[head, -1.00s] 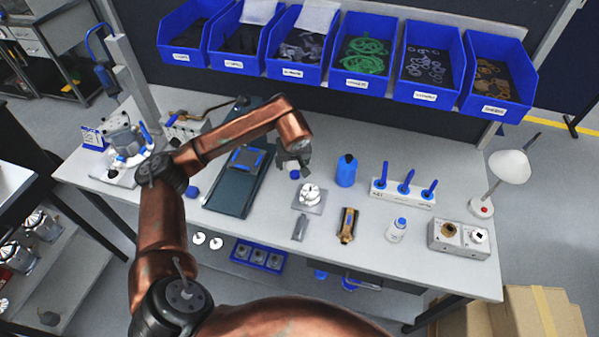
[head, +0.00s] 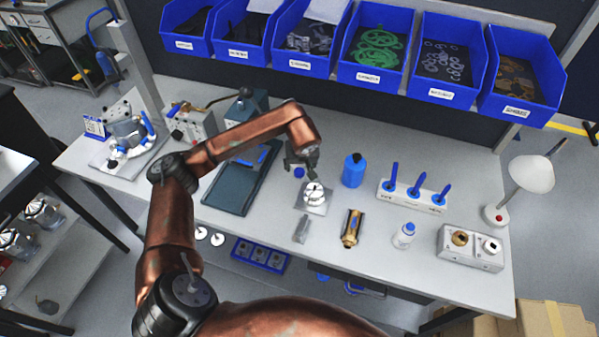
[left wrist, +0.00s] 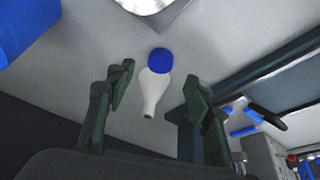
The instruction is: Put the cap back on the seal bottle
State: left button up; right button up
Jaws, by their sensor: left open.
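My left gripper (head: 301,163) hangs above the middle of the bench. In the left wrist view its fingers (left wrist: 158,88) are apart, with nothing gripped. A small round blue piece, cap-like (left wrist: 160,61), shows between and beyond them; it also shows in the head view (head: 299,173). A white tapered piece with a tan narrow end (left wrist: 152,91) adjoins it in the wrist view; I cannot tell whether the two are joined. A small white bottle with a blue top (head: 404,236) stands upright at the front right. I cannot read which bottle is the seal bottle. My right gripper is out of view.
A blue bottle with a dark top (head: 353,171) stands right of the gripper. A plate with a white part (head: 322,207) lies just in front. A dark tray (head: 228,196) is to the left, a rack of blue-handled tools (head: 413,197) to the right. Bins (head: 372,75) overhang the back.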

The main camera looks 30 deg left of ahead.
aim_at(299, 171)
pick_arm(q)
jog(key=x, duration=0.5)
jog(key=shift+w+f, duration=0.1)
jog(key=shift+f, duration=0.05)
dwell(0.4)
jog(key=c, duration=0.9)
